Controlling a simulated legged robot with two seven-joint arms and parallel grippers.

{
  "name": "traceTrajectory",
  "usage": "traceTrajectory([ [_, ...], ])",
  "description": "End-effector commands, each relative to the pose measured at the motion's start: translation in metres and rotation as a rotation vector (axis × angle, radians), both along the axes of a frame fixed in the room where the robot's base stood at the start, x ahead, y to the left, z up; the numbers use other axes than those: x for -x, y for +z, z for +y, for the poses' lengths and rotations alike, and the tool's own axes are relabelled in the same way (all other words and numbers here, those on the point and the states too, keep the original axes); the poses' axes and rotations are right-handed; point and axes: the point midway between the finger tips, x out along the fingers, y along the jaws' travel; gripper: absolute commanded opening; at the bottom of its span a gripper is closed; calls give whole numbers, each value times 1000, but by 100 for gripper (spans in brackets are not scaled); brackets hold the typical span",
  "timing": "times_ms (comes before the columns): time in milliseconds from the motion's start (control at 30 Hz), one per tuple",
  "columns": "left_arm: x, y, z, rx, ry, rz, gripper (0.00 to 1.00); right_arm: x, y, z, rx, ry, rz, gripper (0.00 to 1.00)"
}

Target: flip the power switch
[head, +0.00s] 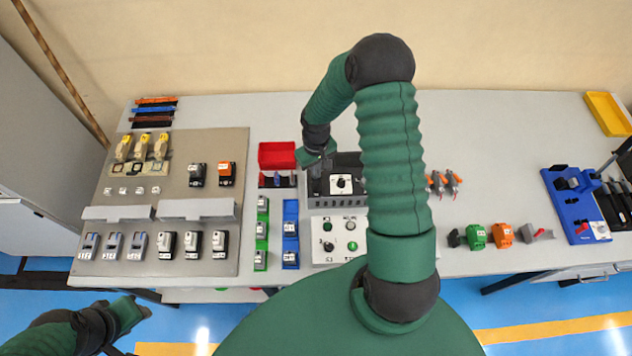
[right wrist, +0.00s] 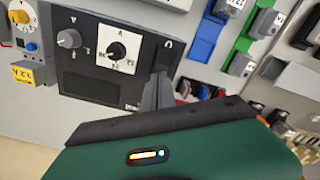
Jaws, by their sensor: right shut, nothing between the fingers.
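A black control panel (head: 348,163) stands in the middle of the table. It carries a rotary switch on a white plate (head: 341,184). In the right wrist view the panel (right wrist: 85,82) shows this switch (right wrist: 117,51) and a grey knob (right wrist: 69,39) beside it. My right gripper (head: 318,172) is shut and empty at the panel's left end in the head view. In the right wrist view its fingertips (right wrist: 160,78) are by the panel's right end; whether they touch cannot be told. Which control is the power switch is unclear. My left gripper (head: 135,312) is low at the left, away from the table.
A white control box (head: 340,258) sits in front of the panel. A red bin (head: 277,155), green holder (head: 261,240) and blue holder (head: 291,215) stand to its left. A grey board (head: 180,185) with several devices lies further left. Tabletop behind the panel is clear.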

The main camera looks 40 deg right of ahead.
Motion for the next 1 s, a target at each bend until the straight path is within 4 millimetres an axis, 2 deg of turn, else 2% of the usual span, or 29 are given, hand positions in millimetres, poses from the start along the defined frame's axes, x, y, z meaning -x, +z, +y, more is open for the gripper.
traceTrajectory([
  [1000,0,-11,0,0,0,0,36,0,-16,0,0,0,0,0],
])
